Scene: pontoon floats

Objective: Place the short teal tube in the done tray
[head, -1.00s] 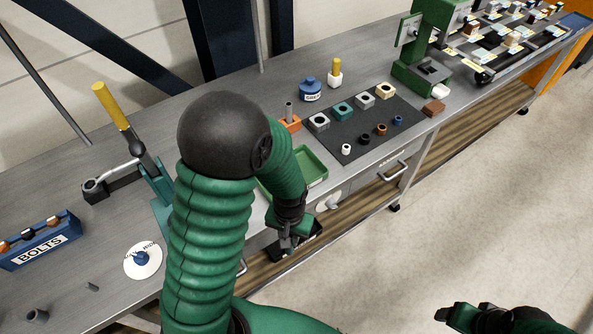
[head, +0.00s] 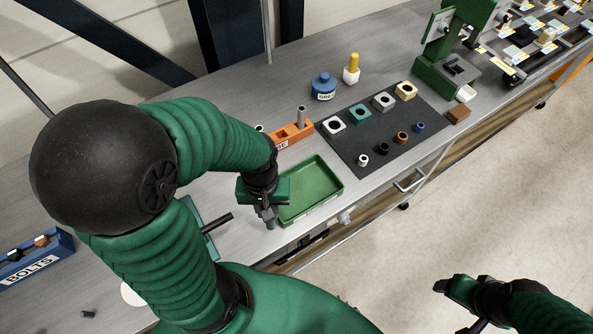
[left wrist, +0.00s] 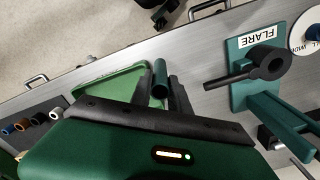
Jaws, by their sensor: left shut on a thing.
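The short teal tube (left wrist: 160,76) is between the fingers of my left gripper (left wrist: 165,92) in the left wrist view, one end sticking out past them. In the head view my left gripper (head: 270,214) is shut, pointing down at the left edge of the green tray (head: 322,186); the tube is not clear there. The tray is shallow and looks empty. It also shows in the left wrist view (left wrist: 97,88), just left of the tube. My right gripper (head: 456,288) is at the lower right over the floor, away from the bench; its jaw opening is unclear.
An orange holder (head: 293,133) stands behind the tray. A dark mat (head: 375,130) with several blocks and rings lies to its right. The green flare tool (left wrist: 243,92) with a dark bar is close on the gripper's other side. The bench's front edge is near.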

